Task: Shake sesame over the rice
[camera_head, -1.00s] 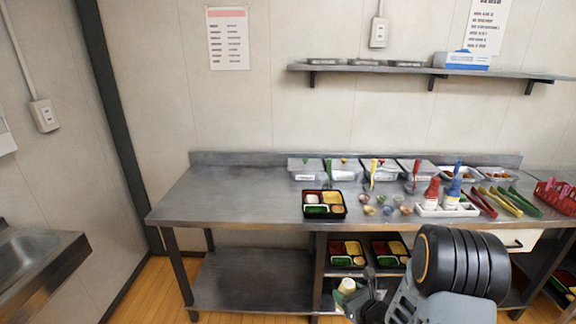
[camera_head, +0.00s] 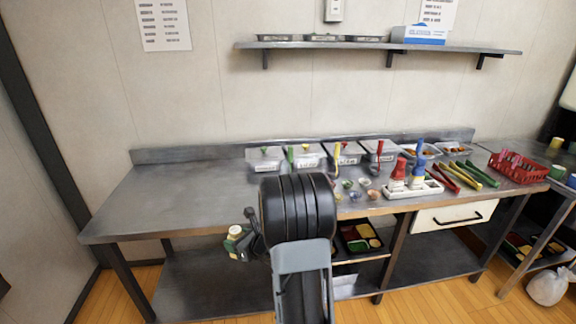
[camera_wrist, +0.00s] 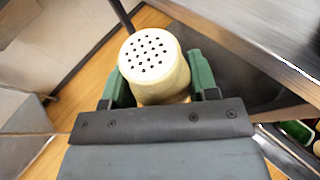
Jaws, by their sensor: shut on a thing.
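My gripper (camera_head: 241,243) is shut on a cream sesame shaker (camera_wrist: 155,65), gripped between its green fingers. The shaker's pale, round top with dark holes faces the wrist camera. In the head view the shaker (camera_head: 236,231) is small, in front of the table's front edge and left of my arm. The bento tray with rice on the tabletop is hidden behind my arm in the head view, so I cannot see the rice now.
The steel table (camera_head: 150,190) is bare on its left. Lidded tubs (camera_head: 306,157), small cups (camera_head: 365,183), red and blue bottles (camera_head: 398,174) in a white holder, tongs (camera_head: 461,177) and a red basket (camera_head: 517,167) crowd its right. More bento trays (camera_head: 360,237) sit below.

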